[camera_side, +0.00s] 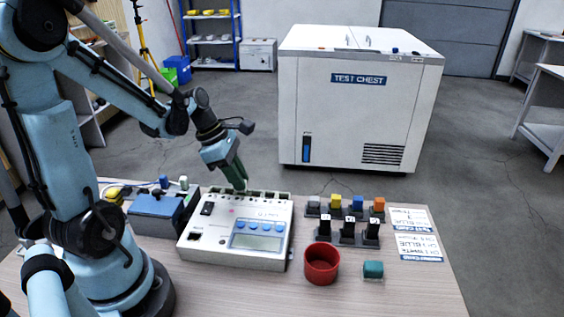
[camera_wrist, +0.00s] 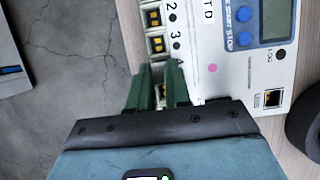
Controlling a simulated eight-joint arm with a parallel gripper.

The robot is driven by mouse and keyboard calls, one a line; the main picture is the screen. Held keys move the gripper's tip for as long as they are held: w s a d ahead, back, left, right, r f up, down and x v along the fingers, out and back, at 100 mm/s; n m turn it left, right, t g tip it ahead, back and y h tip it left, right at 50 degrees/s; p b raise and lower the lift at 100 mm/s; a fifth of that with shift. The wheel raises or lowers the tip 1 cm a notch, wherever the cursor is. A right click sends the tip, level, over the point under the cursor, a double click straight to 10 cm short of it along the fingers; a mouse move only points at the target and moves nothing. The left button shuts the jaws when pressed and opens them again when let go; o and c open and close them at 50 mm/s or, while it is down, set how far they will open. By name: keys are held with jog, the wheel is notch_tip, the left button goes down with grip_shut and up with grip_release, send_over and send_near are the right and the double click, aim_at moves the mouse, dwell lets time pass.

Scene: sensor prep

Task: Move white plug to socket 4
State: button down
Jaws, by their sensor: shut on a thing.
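My gripper (camera_side: 241,186) is low over the row of sockets along the back edge of the white tester box (camera_side: 205,232). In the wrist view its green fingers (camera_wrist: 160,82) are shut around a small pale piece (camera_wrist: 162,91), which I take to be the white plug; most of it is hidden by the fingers. The fingers are beside the printed "4", over the place of socket 4, which they cover. Sockets 2 (camera_wrist: 153,19) and 3 (camera_wrist: 157,45) are visible beyond. Whether the plug is seated cannot be told.
A rack of coloured plugs (camera_side: 336,203) stands to the right, with several black labelled holders (camera_side: 347,232) in front. A red cup (camera_side: 321,263) and a teal block (camera_side: 373,270) are nearer. A blue box (camera_side: 156,212) stands left of the tester. Printed cards (camera_side: 418,247) lie far right.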

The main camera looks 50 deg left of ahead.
jog(key=c, duration=0.8)
grip_release()
jog(key=shift+r, duration=3.45)
jog(key=shift+d+m, duration=0.5)
jog(key=shift+m, duration=0.4)
jog(key=d+m+t+y, duration=0.1)
jog(key=d+m, duration=0.2)
jog(key=m, duration=0.5)
jog(key=d+m+t+y, duration=0.1)
jog(key=d+m, duration=0.2)
jog(key=m, duration=0.5)
jog(key=s+d+r+m+t+y, duration=0.1)
jog(key=d+m, duration=0.3)
jog(key=m, duration=0.5)
jog(key=shift+d+t, duration=0.1)
jog(key=shift+t, duration=0.3)
